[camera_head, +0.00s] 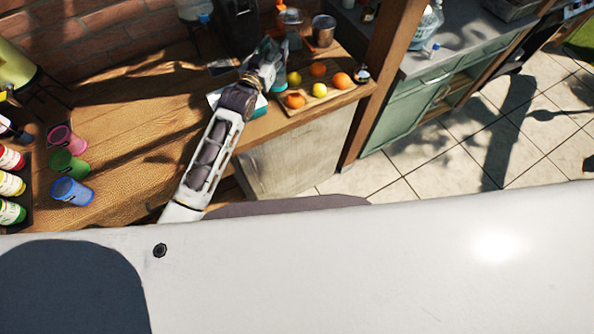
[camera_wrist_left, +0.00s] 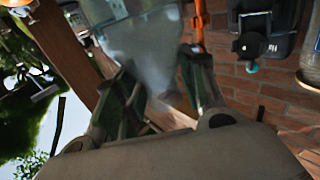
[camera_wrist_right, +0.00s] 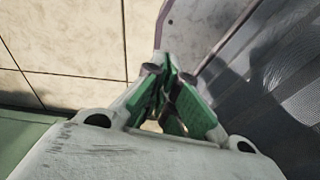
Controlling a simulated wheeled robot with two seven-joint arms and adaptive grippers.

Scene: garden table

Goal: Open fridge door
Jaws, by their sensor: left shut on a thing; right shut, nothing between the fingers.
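I see nothing I can clearly identify as a fridge door. A pale panel (camera_head: 300,158) stands under the wooden counter; I cannot tell whether it is part of a fridge. My left gripper (camera_head: 272,60) is above the counter near its back. In the left wrist view its fingers (camera_wrist_left: 165,95) stand around a blurred, clear greyish container (camera_wrist_left: 145,50), and it is shut on it. My right gripper (camera_wrist_right: 172,75) shows only in its wrist view. It is shut and empty, beside a dark mesh panel (camera_wrist_right: 275,75) with a pale edge.
A board (camera_head: 318,98) with several fruits lies right of the left gripper. Coloured cups (camera_head: 70,190) and bottles (camera_head: 12,183) stand at the left. A wooden post (camera_head: 385,70) rises beside the green cabinet (camera_head: 405,110). Tiled floor (camera_head: 450,155) is open at the right.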

